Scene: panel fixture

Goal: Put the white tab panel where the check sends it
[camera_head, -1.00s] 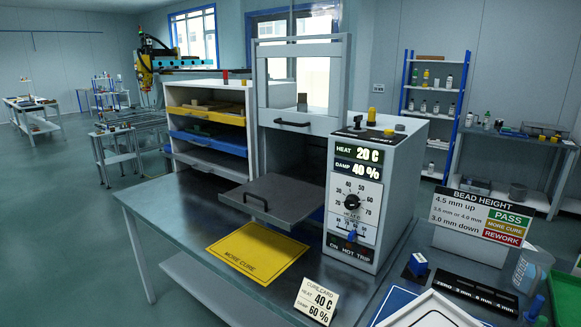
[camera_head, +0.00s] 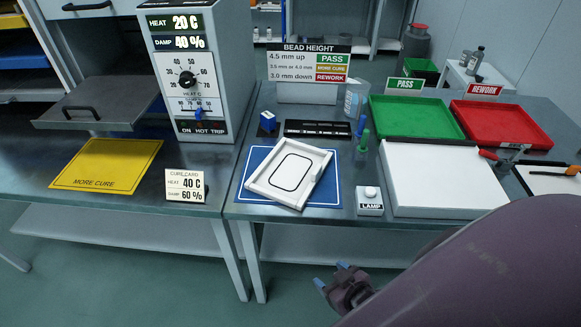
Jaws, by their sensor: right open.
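The white panel (camera_head: 262,182), with a raised rim and a black rounded bead loop, lies slightly turned on a blue mat (camera_head: 331,196). My right gripper (camera_head: 330,276) is open and empty, in front of and below the bench edge, apart from the panel. My left gripper is out of view. The bead height sign (camera_head: 309,66) reads 4.5 mm up PASS, 3.5 or 4.0 mm MORE CURE, 3.0 mm down REWORK. The green PASS tray (camera_head: 415,130) and red REWORK tray (camera_head: 505,140) look empty. The yellow MORE CURE mat (camera_head: 100,175) is bare.
The cure box (camera_head: 190,103) shows 20 C and 40 %; the cure card (camera_head: 185,186) says 40 C, 60 %. A black gauge strip (camera_head: 318,129) lies behind the panel. A LAMP button (camera_head: 370,201) and large white board (camera_head: 440,170) stand to its right, near green and blue pens.

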